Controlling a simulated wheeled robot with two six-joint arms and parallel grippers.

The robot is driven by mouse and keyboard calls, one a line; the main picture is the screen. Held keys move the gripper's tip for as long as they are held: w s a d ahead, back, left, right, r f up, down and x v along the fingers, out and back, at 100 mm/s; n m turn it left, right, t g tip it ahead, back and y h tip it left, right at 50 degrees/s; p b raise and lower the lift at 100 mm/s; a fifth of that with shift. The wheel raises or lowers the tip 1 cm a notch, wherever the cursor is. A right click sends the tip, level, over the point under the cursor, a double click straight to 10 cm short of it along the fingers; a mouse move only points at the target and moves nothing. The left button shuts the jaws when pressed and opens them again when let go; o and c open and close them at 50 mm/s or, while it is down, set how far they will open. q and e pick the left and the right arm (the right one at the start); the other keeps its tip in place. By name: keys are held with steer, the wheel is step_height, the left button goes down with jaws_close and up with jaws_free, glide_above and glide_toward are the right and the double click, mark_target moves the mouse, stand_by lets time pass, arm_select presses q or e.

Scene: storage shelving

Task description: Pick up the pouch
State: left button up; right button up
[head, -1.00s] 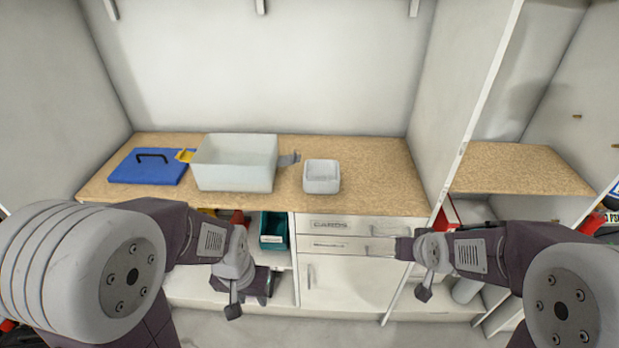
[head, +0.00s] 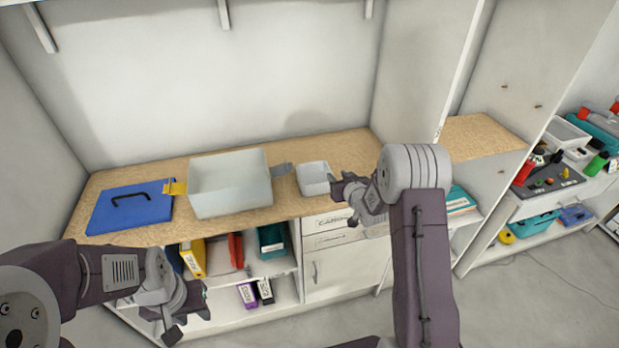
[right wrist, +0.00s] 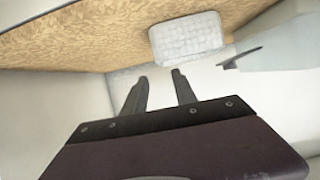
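I cannot make out a pouch for certain in these views. My right gripper (head: 335,186) is beside the front of the small white bin (head: 314,178) on the wooden worktop. In the right wrist view its two fingers (right wrist: 161,88) are apart with nothing between them, and the small white bin (right wrist: 187,38) is beyond the tips. My left gripper (head: 190,302) hangs low in front of the shelves under the worktop; its finger opening is unclear.
A large pale bin (head: 230,197) stands on the worktop (head: 150,232), with a yellow piece (head: 174,187) and a grey piece (head: 281,169) at its sides. A cart (head: 550,190) stands far right.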

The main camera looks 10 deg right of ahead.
mark_target(331, 171)
steer(key=shift+w, duration=0.3)
steer(key=shift+w+a+f+p, duration=0.25)
steer(key=shift+w, duration=0.35)
steer(key=shift+w+a+f+p, duration=0.2)
steer(key=shift+w, duration=0.4)
steer(key=shift+w+a+f, duration=0.1)
steer(key=shift+w+f, duration=0.05)
steer(key=shift+w, duration=0.15)
steer(key=shift+w+f, duration=0.1)
steer(key=x, duration=0.1)
steer(key=p+x, duration=0.1)
steer(key=x, duration=0.1)
steer(key=d+x, duration=0.1)
steer(key=shift+w+f, duration=0.1)
steer(key=shift+f, duration=0.25)
steer(key=shift+w+a+f, duration=0.1)
steer(key=shift+w+f, duration=0.05)
steer(key=shift+w, duration=0.2)
steer(key=shift+s, duration=0.15)
steer(key=c, duration=0.3)
arm_select(q)
steer(key=shift+a+r, duration=0.25)
steer(key=shift+r, duration=0.75)
arm_select(e)
jaws_close()
